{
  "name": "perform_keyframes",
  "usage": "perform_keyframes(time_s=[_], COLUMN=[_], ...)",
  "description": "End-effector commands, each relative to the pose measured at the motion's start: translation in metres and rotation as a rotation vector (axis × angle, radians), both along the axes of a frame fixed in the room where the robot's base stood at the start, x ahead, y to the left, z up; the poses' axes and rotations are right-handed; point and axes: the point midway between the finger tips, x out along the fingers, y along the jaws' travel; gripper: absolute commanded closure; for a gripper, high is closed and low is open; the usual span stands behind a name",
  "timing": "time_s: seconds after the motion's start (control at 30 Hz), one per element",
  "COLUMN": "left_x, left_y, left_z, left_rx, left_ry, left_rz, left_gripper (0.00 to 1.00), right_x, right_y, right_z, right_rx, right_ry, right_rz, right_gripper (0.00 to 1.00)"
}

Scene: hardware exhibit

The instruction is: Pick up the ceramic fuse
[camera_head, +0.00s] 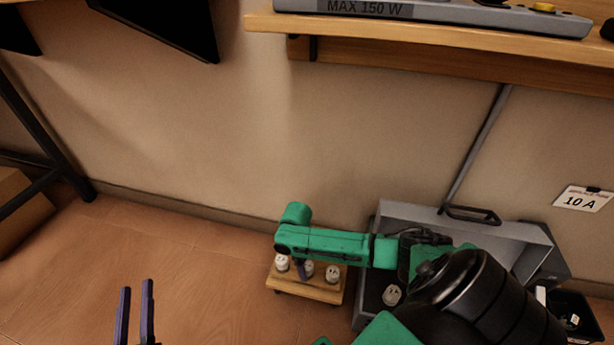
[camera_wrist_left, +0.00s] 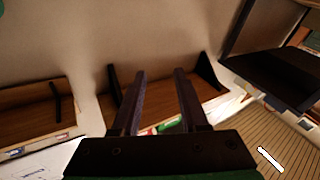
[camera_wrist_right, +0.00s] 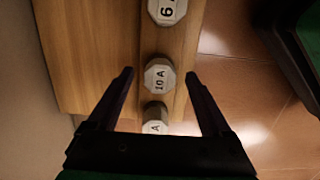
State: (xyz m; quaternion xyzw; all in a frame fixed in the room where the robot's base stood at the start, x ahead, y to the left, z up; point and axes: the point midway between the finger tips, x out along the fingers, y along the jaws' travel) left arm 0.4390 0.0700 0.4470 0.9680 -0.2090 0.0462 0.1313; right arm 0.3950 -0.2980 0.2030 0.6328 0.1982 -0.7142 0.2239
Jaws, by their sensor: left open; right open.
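White ceramic fuses stand in a row on a small wooden stand (camera_head: 318,291) on the floor: a left one (camera_head: 282,264), a middle one (camera_head: 309,267) and a right one (camera_head: 332,274). In the right wrist view, a fuse marked 10 A (camera_wrist_right: 160,75) appears between the fingertips of my open right gripper (camera_wrist_right: 159,74). A fuse marked 6 (camera_wrist_right: 167,10) is at the top, and another, its label partly cut off (camera_wrist_right: 155,116), is lower between the fingers. No contact is visible. My left gripper (camera_head: 135,285) is open and empty, away to the left.
A grey open metal box (camera_head: 410,211) stands right of the stand, with another white fuse (camera_head: 392,295) inside. A wooden shelf (camera_head: 430,42) is above. Floor on the left is clear.

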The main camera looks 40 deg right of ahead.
Motion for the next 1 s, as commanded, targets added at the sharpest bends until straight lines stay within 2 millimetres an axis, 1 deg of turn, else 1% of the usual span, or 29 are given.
perform_keyframes(time_s=[0.03, 0.2, 0.3, 0.4, 0.6, 0.63, 0.67, 0.7, 0.77, 0.8, 0.83, 0.87, 1.0], left_x=[0.005, 0.016, 0.019, 0.02, 0.02, 0.02, 0.02, 0.02, 0.02, 0.02, 0.02, 0.02, 0.02], left_y=[0.001, 0.005, 0.008, 0.009, 0.009, 0.009, 0.009, 0.009, 0.009, 0.009, 0.009, 0.009, 0.009], left_z=[0.012, 0.057, 0.078, 0.091, 0.093, 0.093, 0.093, 0.093, 0.093, 0.093, 0.093, 0.093, 0.093], left_rx=[-0.007, -0.029, -0.038, -0.043, -0.045, -0.044, -0.044, -0.045, -0.045, -0.045, -0.045, -0.045, -0.045], left_ry=[-0.039, -0.17, -0.234, -0.268, -0.273, -0.272, -0.272, -0.272, -0.272, -0.272, -0.272, -0.272, -0.272], left_rz=[0.006, 0.024, 0.033, 0.037, 0.038, 0.037, 0.037, 0.037, 0.037, 0.037, 0.037, 0.037, 0.037], left_gripper=[0.56, 0.56, 0.56, 0.56, 0.56, 0.56, 0.56, 0.56, 0.56, 0.56, 0.56, 0.56, 0.56], right_x=[0.0, -0.001, -0.002, -0.002, -0.002, -0.002, -0.002, -0.002, -0.002, -0.002, -0.002, -0.002, -0.002], right_y=[0.0, 0.0, -0.001, -0.001, -0.001, -0.001, -0.001, -0.001, -0.001, -0.001, -0.001, -0.001, -0.001], right_z=[-0.003, -0.01, -0.013, -0.014, -0.013, -0.013, -0.013, -0.013, -0.013, -0.013, -0.013, -0.013, -0.013], right_rx=[0.0, 0.0, 0.0, 0.0, 0.0, 0.0, 0.0, 0.0, 0.0, 0.0, 0.0, 0.0, 0.0], right_ry=[0.0, 0.001, 0.001, 0.001, 0.001, 0.001, 0.001, 0.001, 0.001, 0.001, 0.001, 0.001, 0.001], right_rz=[0.0, 0.001, 0.001, 0.001, 0.001, 0.001, 0.001, 0.001, 0.001, 0.001, 0.001, 0.001, 0.001], right_gripper=[0.17, 0.17, 0.17, 0.17, 0.17, 0.2, 0.32, 0.47, 0.7, 0.85, 0.97, 1.0, 1.0])
